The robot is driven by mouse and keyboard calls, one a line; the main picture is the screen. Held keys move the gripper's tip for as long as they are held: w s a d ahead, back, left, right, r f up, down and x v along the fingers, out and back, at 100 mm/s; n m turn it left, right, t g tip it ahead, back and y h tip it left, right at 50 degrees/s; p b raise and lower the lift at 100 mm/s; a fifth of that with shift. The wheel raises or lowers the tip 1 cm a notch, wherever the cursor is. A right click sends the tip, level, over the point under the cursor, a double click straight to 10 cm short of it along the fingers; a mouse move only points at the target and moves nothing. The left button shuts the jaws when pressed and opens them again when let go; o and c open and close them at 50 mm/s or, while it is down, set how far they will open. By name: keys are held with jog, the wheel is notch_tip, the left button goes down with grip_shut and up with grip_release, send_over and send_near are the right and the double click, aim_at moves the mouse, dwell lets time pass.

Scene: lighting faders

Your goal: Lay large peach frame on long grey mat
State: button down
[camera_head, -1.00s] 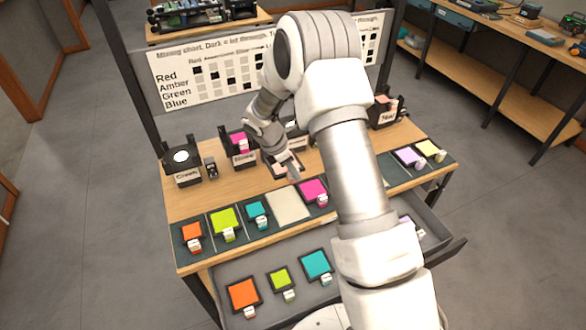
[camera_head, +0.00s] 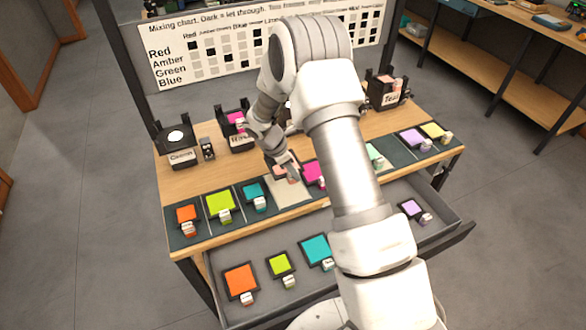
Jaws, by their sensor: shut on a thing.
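My gripper (camera_head: 291,177) is over the worktable, in front of the row of stands. It is shut on a small dark-edged frame with a peach-pink face (camera_head: 281,170), largely covered by the fingers. The held frame is over the back part of a pale grey-beige mat (camera_head: 290,194). Whether it touches the mat I cannot tell. This mat lies in a row of dark grey mats, between a small teal frame (camera_head: 254,195) and a magenta frame (camera_head: 313,174). My arm hides part of the row.
Orange (camera_head: 187,214) and lime (camera_head: 220,203) frames lie left in the row; lilac (camera_head: 412,136) and yellow (camera_head: 432,130) lie right. Labelled stands, including Green (camera_head: 181,156) and Teal (camera_head: 386,97), line the back. An open drawer (camera_head: 225,262) below holds several frames.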

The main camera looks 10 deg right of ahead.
aim_at(293, 183)
jog(key=shift+f+b, duration=1.9)
jog(key=shift+f, duration=1)
jog(key=shift+f+b, duration=1)
jog(key=shift+f, duration=0.35)
jog(key=c, duration=0.6)
grip_release()
jog(key=shift+o, duration=0.2)
jog(key=shift+r, duration=0.1)
jog(key=d+r+p+v, duration=0.1)
jog(key=p+v, duration=0.6)
jog(key=v, duration=1.6)
jog(key=shift+w+d+r, duration=0.35)
jog(key=shift+d, duration=0.2)
